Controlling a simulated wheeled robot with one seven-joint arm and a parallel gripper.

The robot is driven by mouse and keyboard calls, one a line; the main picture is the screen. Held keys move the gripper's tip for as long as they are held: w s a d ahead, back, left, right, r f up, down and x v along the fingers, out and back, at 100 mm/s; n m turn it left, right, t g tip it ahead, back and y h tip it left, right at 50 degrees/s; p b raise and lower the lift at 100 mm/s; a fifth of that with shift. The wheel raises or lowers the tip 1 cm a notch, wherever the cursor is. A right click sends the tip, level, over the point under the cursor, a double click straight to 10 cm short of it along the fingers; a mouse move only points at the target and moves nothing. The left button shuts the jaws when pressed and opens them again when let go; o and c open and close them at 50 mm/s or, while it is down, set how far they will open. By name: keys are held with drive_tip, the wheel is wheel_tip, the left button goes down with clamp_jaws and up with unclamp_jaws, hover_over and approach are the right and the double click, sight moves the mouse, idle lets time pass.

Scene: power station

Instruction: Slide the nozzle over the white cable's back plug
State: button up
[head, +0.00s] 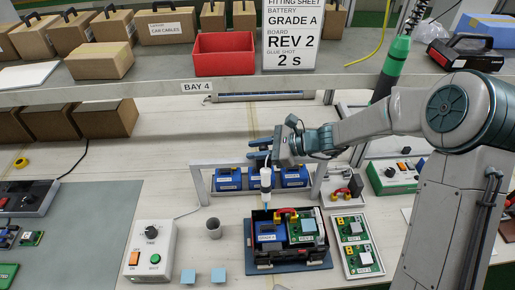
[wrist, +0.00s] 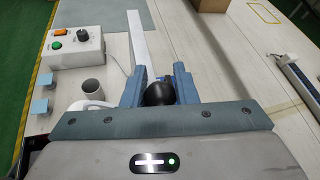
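My gripper (head: 262,149) is above the middle of the bench, its blue-grey fingers around an upright white dispenser (head: 266,180). In the wrist view the fingers (wrist: 158,88) flank the dispenser's round black top (wrist: 159,92). The dispenser's thin blue nozzle (head: 266,203) points down over the back left of a black open case (head: 278,262). The case holds a blue battery (head: 268,236), a green board (head: 306,238) with a pale blue pad, and a red and yellow cable (head: 286,212). I cannot make out the white cable's back plug; the nozzle and dispenser cover that area.
A grey frame with blue batteries (head: 229,181) stands behind the case. A timer box (head: 150,249), a grey cup (head: 214,228) and pale blue blocks (head: 218,275) are left. A tray of boards (head: 358,245) is right. A shelf (head: 150,93) spans the back.

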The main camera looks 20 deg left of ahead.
drive_tip(key=shift+w+d, duration=0.4)
drive_tip(key=shift+d, duration=0.3)
drive_tip(key=shift+w+d, duration=0.4)
drive_tip(key=shift+d, duration=0.35)
drive_tip(key=shift+w+d, duration=0.4)
drive_tip(key=shift+d, duration=0.3)
clamp_jaws()
drive_tip(key=o, duration=1)
unclamp_jaws()
drive_tip(key=shift+r, duration=0.1)
drive_tip(key=shift+p+v, duration=1.7)
drive_tip(key=shift+v, duration=2.2)
